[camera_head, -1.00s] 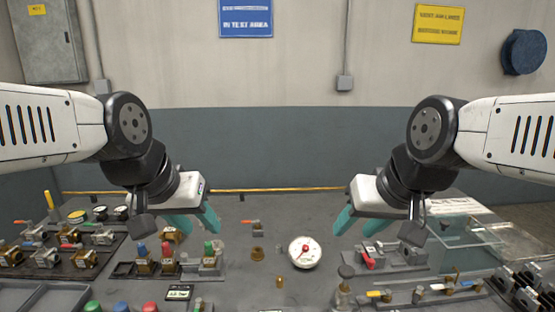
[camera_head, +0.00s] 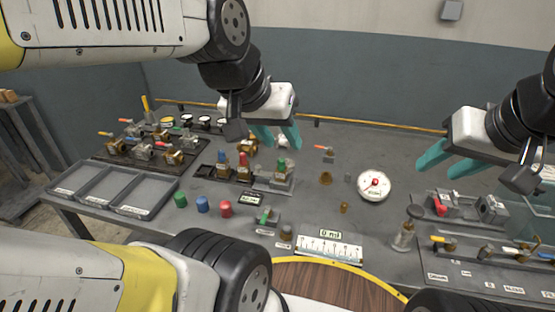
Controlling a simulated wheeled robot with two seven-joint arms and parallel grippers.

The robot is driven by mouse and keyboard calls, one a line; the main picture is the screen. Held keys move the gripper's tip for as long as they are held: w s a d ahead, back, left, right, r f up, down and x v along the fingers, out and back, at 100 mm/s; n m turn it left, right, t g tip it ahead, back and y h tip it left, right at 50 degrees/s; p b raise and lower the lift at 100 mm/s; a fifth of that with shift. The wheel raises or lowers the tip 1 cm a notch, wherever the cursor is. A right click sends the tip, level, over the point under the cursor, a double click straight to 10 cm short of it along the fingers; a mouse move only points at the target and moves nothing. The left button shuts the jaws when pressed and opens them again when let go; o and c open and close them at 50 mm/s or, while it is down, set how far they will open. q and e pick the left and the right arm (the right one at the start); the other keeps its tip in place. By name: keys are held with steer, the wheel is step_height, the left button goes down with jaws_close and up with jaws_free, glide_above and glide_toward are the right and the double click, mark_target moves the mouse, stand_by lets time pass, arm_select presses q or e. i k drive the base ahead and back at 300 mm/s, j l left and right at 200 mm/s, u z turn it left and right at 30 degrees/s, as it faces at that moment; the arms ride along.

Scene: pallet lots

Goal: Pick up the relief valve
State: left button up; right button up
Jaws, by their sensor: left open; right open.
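Several brass valves with coloured tops stand on the table; I cannot tell by label which is the relief valve. One has a blue top (camera_head: 221,161) and one a red top (camera_head: 243,168), side by side in a dark tray. One with a green top (camera_head: 282,168) sits on a grey stand (camera_head: 270,184). Another brass valve (camera_head: 247,147) stands behind them. My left gripper (camera_head: 275,137) is open and empty, its teal fingers above and behind the green-topped valve. My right gripper (camera_head: 444,165) is open and empty, right of the round gauge (camera_head: 374,185).
Grey empty trays (camera_head: 145,195) lie at the left front. Green, blue and red caps (camera_head: 225,208) stand near the front edge. A rack of valves (camera_head: 142,150) is at the back left. A fixture with a red part (camera_head: 440,208) is below my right gripper. A scale plate (camera_head: 330,248) lies in front.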

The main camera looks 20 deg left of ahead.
mark_target(281, 172)
steer(key=l+u, duration=0.1)
steer(key=u, duration=0.6)
